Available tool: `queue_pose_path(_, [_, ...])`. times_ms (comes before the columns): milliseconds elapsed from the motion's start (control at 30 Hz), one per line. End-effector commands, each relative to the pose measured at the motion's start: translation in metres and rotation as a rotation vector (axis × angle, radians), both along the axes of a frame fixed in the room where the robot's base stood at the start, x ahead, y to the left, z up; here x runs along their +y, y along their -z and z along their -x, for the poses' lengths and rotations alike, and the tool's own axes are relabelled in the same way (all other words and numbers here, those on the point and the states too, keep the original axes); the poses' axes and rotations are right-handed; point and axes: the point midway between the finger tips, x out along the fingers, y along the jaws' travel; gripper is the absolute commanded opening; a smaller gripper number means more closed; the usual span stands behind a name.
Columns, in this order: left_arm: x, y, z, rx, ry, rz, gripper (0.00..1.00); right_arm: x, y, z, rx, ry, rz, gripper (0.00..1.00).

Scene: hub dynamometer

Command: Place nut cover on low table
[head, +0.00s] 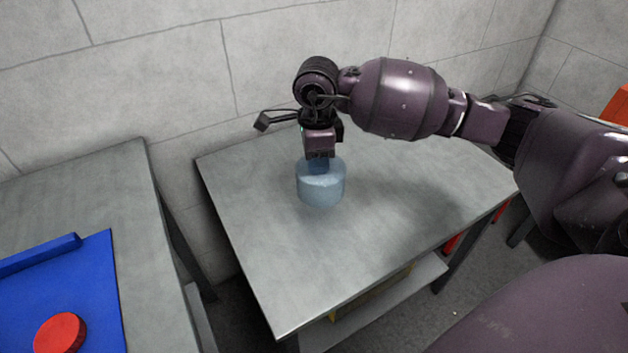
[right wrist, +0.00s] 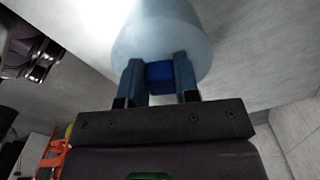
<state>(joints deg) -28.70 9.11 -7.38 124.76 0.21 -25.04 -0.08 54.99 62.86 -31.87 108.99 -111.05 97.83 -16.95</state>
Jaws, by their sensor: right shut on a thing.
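The nut cover (head: 321,187) is a pale blue cylinder at the low table (head: 290,270), a grey metal-topped table in the middle of the head view. My right gripper (head: 319,164) points down from above and is shut on a darker blue knob on top of the cover. In the right wrist view, the two fingers (right wrist: 159,85) close on the blue knob, with the round cover (right wrist: 160,40) beyond them. The cover looks upright at the table top; I cannot tell whether its base touches. My left gripper is not in view.
Another grey table (head: 90,190) stands at the left with a blue tray (head: 100,290) and a red round knob (head: 60,333). A gap separates the two tables. A pale block wall (head: 180,80) runs close behind. The low table's top is otherwise clear.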

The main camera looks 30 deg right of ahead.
Motion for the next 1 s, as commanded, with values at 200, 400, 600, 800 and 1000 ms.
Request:
queue_pose_path(200, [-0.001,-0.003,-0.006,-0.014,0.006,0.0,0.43,0.0,0.011,0.0,-0.003,0.0,-0.001,0.05])
queue_pose_path(400, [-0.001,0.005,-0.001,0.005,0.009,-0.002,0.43,0.0,0.04,0.001,0.005,0.001,-0.001,0.05])
queue_pose_path(600, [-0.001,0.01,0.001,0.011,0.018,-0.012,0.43,0.0,0.065,0.0,0.001,0.001,-0.002,0.05])
queue_pose_path(800, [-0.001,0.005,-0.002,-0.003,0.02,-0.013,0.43,0.0,0.063,-0.001,-0.004,0.0,0.0,0.05])
queue_pose_path(1000, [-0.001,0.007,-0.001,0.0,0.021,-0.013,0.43,0.0,0.067,0.0,-0.002,0.0,0.0,0.05])
